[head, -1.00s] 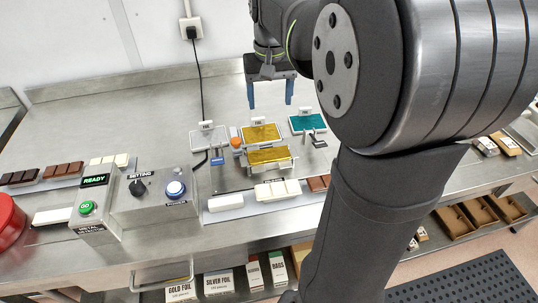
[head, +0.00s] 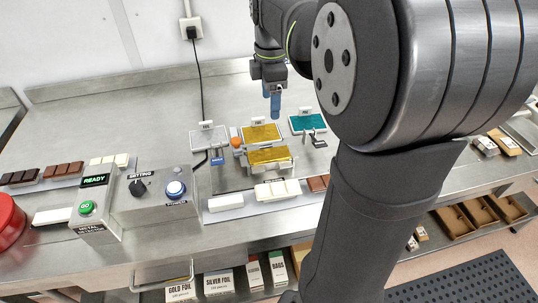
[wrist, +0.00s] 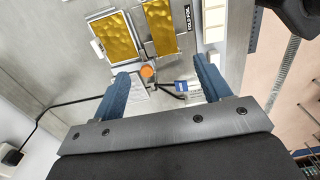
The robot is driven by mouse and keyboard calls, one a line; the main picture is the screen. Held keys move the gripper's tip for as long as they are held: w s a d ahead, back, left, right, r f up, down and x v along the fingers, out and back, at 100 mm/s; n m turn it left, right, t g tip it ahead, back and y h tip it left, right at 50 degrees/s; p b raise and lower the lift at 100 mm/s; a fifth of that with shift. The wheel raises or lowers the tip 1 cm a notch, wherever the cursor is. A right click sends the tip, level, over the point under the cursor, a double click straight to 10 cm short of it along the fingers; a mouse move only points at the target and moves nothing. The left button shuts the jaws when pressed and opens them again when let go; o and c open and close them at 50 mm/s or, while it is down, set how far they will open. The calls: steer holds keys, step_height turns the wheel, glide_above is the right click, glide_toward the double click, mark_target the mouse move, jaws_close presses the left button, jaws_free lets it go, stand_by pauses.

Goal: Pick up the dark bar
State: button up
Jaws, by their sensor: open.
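The dark bar (head: 20,177) lies on the steel bench at the far left in the head view, the darkest and leftmost of a row of segmented bars. It does not show in the wrist view. My gripper (head: 273,104) hangs above the back of the bench, far to the right of the dark bar. In the wrist view its two blue fingers (wrist: 163,80) are wide apart with nothing held between them.
Beside the dark bar lie a brown bar (head: 63,170) and a white bar (head: 109,160). A control box (head: 150,205) and a red round object (head: 10,220) stand nearer the front. Gold-foil trays (head: 261,133) and a teal tray (head: 308,123) sit below my gripper.

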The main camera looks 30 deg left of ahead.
glide_above(269, 154)
steer(key=f, duration=1.1)
steer(key=shift+w+d+f, duration=0.1)
steer(key=shift+w+f, duration=0.15)
steer(key=shift+s+f, duration=0.15)
steer(key=shift+f, duration=1.2)
steer(key=shift+s+f, duration=0.1)
steer(key=shift+f, duration=1.2)
steer(key=c, duration=1.2)
steer(key=shift+o, duration=0.2)
